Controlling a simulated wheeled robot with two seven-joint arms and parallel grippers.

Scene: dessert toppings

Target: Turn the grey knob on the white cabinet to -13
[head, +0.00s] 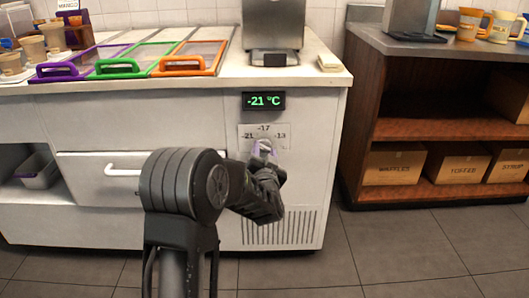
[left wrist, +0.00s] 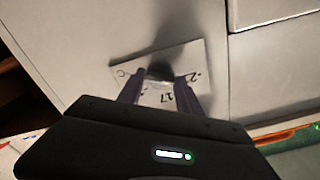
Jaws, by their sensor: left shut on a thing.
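The white cabinet (head: 135,125) fills the left and middle of the head view. The grey knob (head: 264,147) sits on its front, on a white dial plate (head: 249,131) marked -21, -17 and -13. The display (head: 263,101) above it reads -21 °C. My left gripper (head: 262,153) is at the dial, shut on the knob. In the left wrist view the two fingers stand on either side of the dark knob (left wrist: 160,71), over the dial plate (left wrist: 192,55). The knob's pointing direction is unclear. My right gripper is in neither view.
Purple, green and orange framed lids (head: 120,66) lie on the cabinet top, near a grey appliance (head: 273,30). A drawer handle (head: 123,172) projects left of my arm. A wooden shelf (head: 420,128) with labelled boxes stands at right. Tiled floor between them is clear.

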